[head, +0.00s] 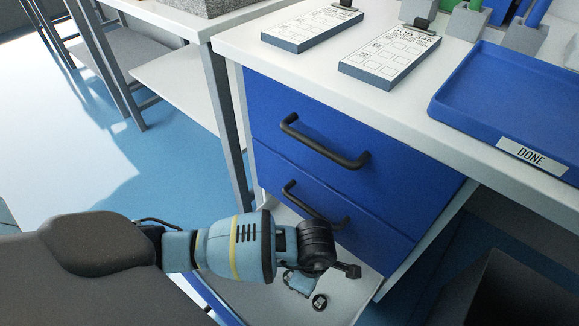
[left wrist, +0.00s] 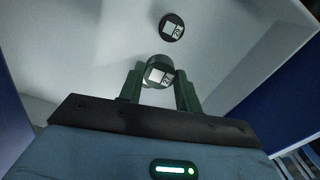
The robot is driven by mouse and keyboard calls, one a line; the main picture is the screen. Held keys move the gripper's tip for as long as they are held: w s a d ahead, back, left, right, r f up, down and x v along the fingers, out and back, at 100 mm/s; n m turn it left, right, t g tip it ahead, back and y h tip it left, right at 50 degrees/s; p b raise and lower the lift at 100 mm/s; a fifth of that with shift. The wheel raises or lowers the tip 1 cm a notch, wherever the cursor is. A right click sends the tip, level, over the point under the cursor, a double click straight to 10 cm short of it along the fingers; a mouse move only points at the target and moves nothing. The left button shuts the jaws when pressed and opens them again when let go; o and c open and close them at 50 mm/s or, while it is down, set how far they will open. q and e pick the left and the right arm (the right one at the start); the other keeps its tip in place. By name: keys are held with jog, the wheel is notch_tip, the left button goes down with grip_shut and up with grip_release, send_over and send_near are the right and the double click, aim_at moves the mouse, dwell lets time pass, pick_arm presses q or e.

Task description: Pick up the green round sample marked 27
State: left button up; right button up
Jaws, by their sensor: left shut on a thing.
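A round sample (left wrist: 159,73) with a dark greenish rim and a white label on its face sits between the fingers of my left gripper (left wrist: 158,80) in the left wrist view. The fingers are shut on it; its number is too small to read surely. In the head view my left gripper (head: 343,268) is low over the open bottom drawer (head: 345,306). I cannot make out the held sample there. A second round dark sample (left wrist: 172,27) with a white label lies in the drawer, apart from the gripper; it also shows in the head view (head: 319,301). My right gripper is not in view.
Blue drawer fronts with black handles (head: 325,148) rise just behind the gripper. On the white bench top above lie two printed cards (head: 390,58) with clips and a blue tray (head: 480,108) labelled DONE.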

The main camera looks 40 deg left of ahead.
pick_arm(q)
jog(key=d, duration=0.3)
jog(key=shift+s+d, duration=0.1)
jog(key=shift+d, duration=0.55)
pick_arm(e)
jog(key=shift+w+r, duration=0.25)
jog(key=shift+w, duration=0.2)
